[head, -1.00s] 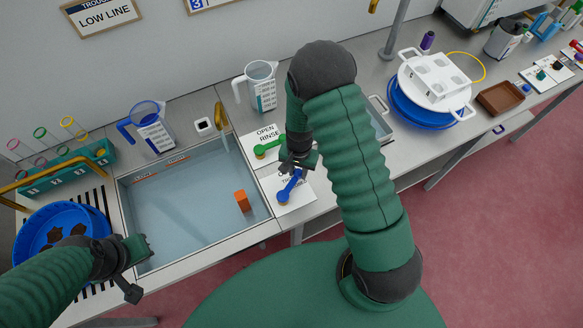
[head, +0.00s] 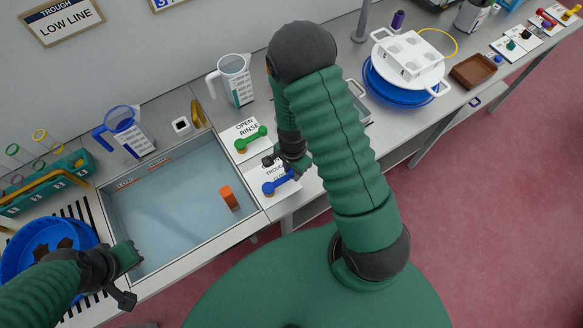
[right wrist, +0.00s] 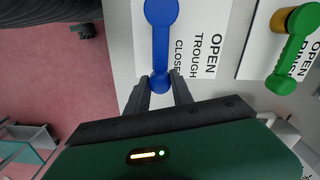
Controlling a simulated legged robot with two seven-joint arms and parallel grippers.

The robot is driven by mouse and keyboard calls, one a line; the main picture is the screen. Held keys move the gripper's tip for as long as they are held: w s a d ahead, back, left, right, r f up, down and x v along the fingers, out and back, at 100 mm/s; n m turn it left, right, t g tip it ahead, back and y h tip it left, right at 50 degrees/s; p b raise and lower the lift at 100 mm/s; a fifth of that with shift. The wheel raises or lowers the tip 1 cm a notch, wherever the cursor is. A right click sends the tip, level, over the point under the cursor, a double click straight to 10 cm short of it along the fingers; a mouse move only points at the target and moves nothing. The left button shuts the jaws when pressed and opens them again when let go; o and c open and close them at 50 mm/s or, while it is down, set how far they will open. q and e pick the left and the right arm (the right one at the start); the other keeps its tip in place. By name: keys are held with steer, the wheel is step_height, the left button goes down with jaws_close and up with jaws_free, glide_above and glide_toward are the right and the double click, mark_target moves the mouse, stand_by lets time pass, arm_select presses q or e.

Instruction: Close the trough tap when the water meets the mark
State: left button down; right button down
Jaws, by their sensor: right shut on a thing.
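The blue trough tap lever (head: 276,184) lies on a white card marked with open and close words; it also shows in the right wrist view (right wrist: 161,40). My right gripper (head: 283,165) is shut on the free end of this lever, one finger on each side of it (right wrist: 163,92). The trough (head: 176,208) holds clear water with an orange block (head: 229,198) in it. Orange-red labels (head: 158,160) run along its back wall. No stream shows below the brass spout (head: 197,115). My left gripper (head: 126,262) is over the trough's front left corner; its jaws are unclear.
A green rinse lever (head: 251,139) sits just behind the blue one. Measuring jugs (head: 125,130) stand behind the trough. A "LOW LINE" sign (head: 62,20) hangs behind.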

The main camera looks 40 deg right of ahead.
steer(key=shift+w+r, duration=0.1)
steer(key=c, duration=1.4)
jaws_free()
steer(key=shift+o, duration=1.2)
steer(key=shift+a, duration=0.1)
arm_select(q)
steer(key=shift+s+a, duration=0.1)
steer(key=shift+a, duration=0.2)
arm_select(e)
steer(key=shift+o, duration=0.3)
steer(key=shift+a, duration=0.15)
